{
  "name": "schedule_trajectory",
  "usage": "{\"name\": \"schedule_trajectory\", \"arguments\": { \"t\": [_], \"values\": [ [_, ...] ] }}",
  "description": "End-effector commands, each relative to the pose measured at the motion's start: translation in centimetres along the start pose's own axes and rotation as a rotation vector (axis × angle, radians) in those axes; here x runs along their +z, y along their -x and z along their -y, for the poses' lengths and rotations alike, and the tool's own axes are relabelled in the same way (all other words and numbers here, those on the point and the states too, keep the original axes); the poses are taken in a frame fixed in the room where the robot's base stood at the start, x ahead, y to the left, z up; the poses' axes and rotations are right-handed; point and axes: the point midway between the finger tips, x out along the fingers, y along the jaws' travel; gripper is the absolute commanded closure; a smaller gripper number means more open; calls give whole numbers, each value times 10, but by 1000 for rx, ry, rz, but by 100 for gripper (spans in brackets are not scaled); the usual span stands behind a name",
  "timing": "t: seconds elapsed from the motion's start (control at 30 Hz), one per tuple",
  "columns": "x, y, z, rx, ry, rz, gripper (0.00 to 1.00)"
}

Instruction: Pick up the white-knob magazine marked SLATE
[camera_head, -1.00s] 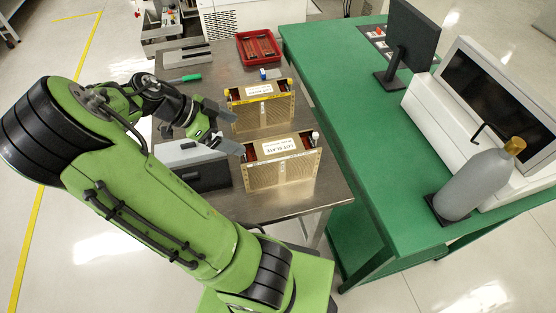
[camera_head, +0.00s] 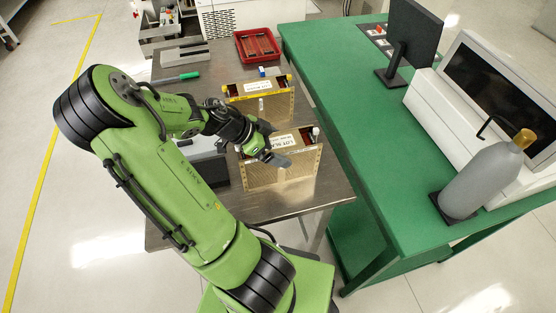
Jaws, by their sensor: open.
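The magazine marked SLATE (camera_head: 292,172) is a tan perforated box with a white label, upright near the front of the steel table. A white knob (camera_head: 316,131) shows at its right top corner. My gripper (camera_head: 277,143) is open over the left part of this magazine's top, its fingers hiding part of the label. I cannot tell whether it touches the magazine. A second tan magazine (camera_head: 272,106) with yellow knobs and a yellow top strip stands just behind.
The steel table (camera_head: 240,207) also bears a red tray (camera_head: 257,46), a green-handled tool (camera_head: 189,76) and a grey box (camera_head: 207,163) left of the SLATE magazine. A green bench (camera_head: 385,140) with monitor and grey bottle (camera_head: 488,178) stands at right.

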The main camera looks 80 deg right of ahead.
Motion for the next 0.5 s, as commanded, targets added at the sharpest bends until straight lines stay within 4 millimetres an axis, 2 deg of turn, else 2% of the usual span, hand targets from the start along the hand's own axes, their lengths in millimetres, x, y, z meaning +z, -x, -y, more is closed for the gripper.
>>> {"name": "schedule_trajectory", "arguments": {
  "t": [0.07,0.5],
  "values": [
    [0,1,0,-1,0,0,0],
    [0,1,0,0,0,0,66]
  ]
}}
